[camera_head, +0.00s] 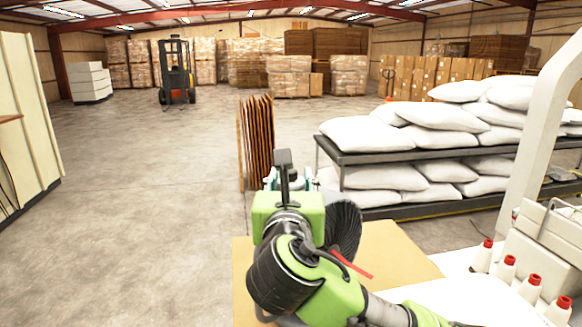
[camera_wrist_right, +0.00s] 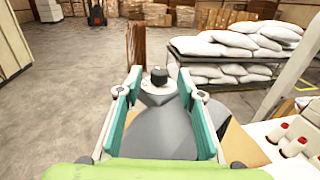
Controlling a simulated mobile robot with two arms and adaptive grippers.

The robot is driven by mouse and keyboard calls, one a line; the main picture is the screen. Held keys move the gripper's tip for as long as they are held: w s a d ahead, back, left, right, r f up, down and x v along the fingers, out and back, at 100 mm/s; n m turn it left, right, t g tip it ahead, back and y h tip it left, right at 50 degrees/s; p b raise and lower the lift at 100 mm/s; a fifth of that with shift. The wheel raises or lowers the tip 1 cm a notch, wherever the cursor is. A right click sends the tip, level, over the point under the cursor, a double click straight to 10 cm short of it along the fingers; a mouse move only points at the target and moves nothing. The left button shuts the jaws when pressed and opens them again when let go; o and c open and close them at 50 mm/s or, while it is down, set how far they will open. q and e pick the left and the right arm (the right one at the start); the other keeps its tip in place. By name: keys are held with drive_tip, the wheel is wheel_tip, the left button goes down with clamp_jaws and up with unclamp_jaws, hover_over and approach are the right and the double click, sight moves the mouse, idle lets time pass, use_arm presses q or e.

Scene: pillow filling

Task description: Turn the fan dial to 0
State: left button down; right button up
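The fan's black bladed or ribbed side (camera_head: 343,228) shows beside my right arm in the head view, mostly hidden by it. In the right wrist view, a small black knob that looks like the dial (camera_wrist_right: 158,75) stands on the fan's grey body (camera_wrist_right: 160,128). My right gripper (camera_head: 287,180) points away from me over the fan. Its two teal-padded fingers are apart in the right wrist view (camera_wrist_right: 159,80), with the knob in line between their tips and no finger seen touching it. The dial's marks are unreadable. My left gripper is not in view.
A tan board or tabletop (camera_head: 395,258) lies below my right arm. White bottles with red caps (camera_head: 506,267) stand at the right by a white machine (camera_head: 545,235). White pillows (camera_head: 365,133) fill a dark rack (camera_head: 420,151). Brown panels (camera_head: 256,142) stand behind the gripper. Open floor lies left.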

drive_tip(key=shift+w+r, duration=0.1)
drive_tip(key=shift+w, duration=0.9)
clamp_jaws()
use_arm(q)
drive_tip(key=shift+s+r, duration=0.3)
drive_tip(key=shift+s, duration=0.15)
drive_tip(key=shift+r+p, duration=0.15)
drive_tip(key=shift+p, duration=0.2)
